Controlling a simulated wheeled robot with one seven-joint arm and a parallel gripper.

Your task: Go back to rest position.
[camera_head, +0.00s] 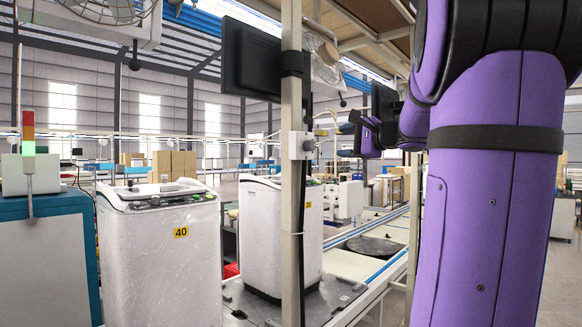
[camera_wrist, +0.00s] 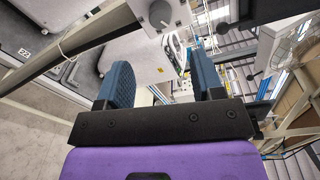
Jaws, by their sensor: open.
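My gripper (camera_wrist: 163,78) is open in the wrist view, its two blue-grey fingers apart with nothing held between them. In the head view my purple arm fills the right side, and my gripper (camera_head: 356,135) shows small and dark beyond it, pointing left. A grey box with a round knob (camera_head: 300,145) is fixed to a metal post (camera_head: 291,215) left of my gripper. The same kind of knob box (camera_wrist: 160,17) shows ahead of the fingers in the wrist view, apart from them.
A white washing machine labelled 40 (camera_head: 160,265) stands front left; another washing machine (camera_head: 281,235) stands behind the post. A dark monitor (camera_head: 255,60) hangs from the post. A teal cabinet (camera_head: 45,265) with a lit green signal lamp (camera_head: 28,148) stands far left. A conveyor line (camera_head: 355,265) runs behind.

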